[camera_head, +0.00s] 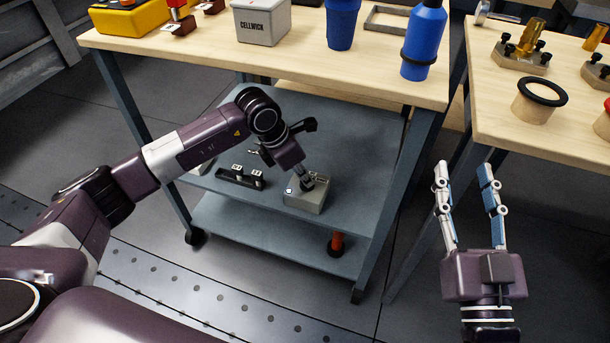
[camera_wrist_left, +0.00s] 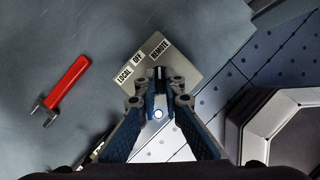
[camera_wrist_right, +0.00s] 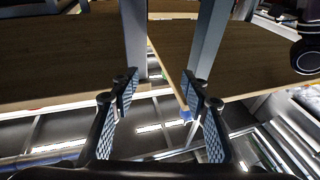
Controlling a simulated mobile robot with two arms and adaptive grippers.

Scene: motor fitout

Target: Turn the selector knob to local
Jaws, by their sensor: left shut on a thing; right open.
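The grey selector box (camera_head: 309,206) sits on the upper shelf of the cart under the workbench. In the left wrist view, its top (camera_wrist_left: 188,55) carries the labels LOCAL, OFF and REMOTE. My left gripper (camera_head: 307,184) reaches down onto the box and is shut on the selector knob (camera_wrist_left: 158,74). The fingers hide most of the knob, so its pointer direction is unclear. A lit white spot (camera_wrist_left: 158,114) shows between the fingers. My right gripper (camera_head: 463,172) is open and empty beside the cart; its spread fingers also show in the right wrist view (camera_wrist_right: 160,95).
A black bracket (camera_head: 240,177) with pale pieces lies left of the box. A red-handled forked tool (camera_wrist_left: 67,82) lies left of the box in the left wrist view. A red item (camera_head: 336,243) stands on the lower shelf. The wooden bench top (camera_head: 300,60) overhangs the shelves.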

